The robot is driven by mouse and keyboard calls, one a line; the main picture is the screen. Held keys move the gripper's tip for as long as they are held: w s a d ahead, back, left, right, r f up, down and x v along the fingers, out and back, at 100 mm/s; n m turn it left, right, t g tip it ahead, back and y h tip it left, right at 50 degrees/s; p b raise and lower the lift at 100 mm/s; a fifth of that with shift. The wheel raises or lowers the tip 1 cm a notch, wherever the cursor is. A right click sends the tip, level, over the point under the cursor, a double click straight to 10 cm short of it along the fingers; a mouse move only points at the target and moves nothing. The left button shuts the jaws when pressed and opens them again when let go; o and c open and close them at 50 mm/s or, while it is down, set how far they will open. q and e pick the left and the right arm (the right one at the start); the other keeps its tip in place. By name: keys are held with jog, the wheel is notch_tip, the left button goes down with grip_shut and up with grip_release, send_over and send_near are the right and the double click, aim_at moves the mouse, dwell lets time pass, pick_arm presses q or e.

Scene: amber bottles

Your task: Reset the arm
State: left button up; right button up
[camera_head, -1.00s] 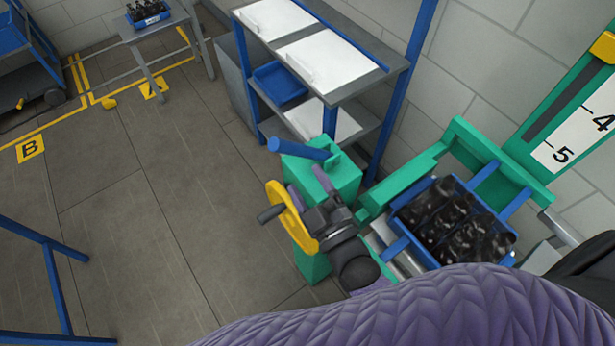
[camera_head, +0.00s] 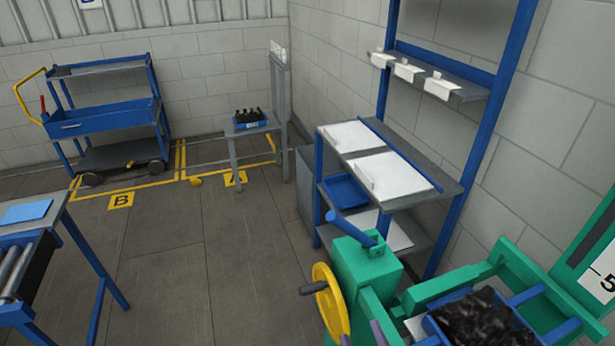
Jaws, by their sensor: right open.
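Only the purple fingertips of my right gripper (camera_head: 362,336) show, at the bottom edge of the head view. They are spread apart, with no object visible between them. They are close to the yellow handwheel (camera_head: 328,300) of the green machine (camera_head: 366,266); whether they touch it I cannot tell. The rest of my right arm is out of frame. A blue lever (camera_head: 350,229) sits on top of the green machine. Right of it, a blue crate of dark bottles (camera_head: 480,320) rests in the green frame, cut off below. My left gripper is out of view.
A blue trolley (camera_head: 105,122) and a small table (camera_head: 252,131) with a bottle crate stand at the back. A roller table (camera_head: 60,230) is at left. The middle floor is clear.

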jog(key=s+d+f+m+g+h+b, duration=0.1)
jog(key=s+f+g+b, duration=0.2)
jog(key=f, duration=0.8)
jog(key=s+d+f+m+g+b, duration=0.1)
jog(key=s+f+m+g+b, duration=0.2)
jog(key=f, duration=0.7)
jog(key=s+d+f+g+h+b, duration=0.1)
jog(key=s+f+g+b, duration=0.25)
jog(key=f, duration=0.75)
pick_arm(q)
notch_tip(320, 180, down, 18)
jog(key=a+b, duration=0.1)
jog(key=b, duration=0.7)
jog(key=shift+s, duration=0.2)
pick_arm(e)
jog(key=s+d+f+m+g+h, duration=0.1)
jog(key=s+d+f+m+g, duration=0.1)
jog(key=s+f, duration=0.6)
jog(key=s+d+f+m+g+h, duration=0.1)
jog(key=s+d+f+m+g, duration=0.1)
jog(key=s+d+f+g, duration=0.2)
jog(key=s+f+g, duration=0.3)
jog(key=s, duration=0.3)
jog(key=shift+s+f+h, duration=0.2)
jog(key=shift+f+h, duration=0.1)
jog(key=shift+f, duration=0.05)
jog(key=shift+c, duration=0.3)
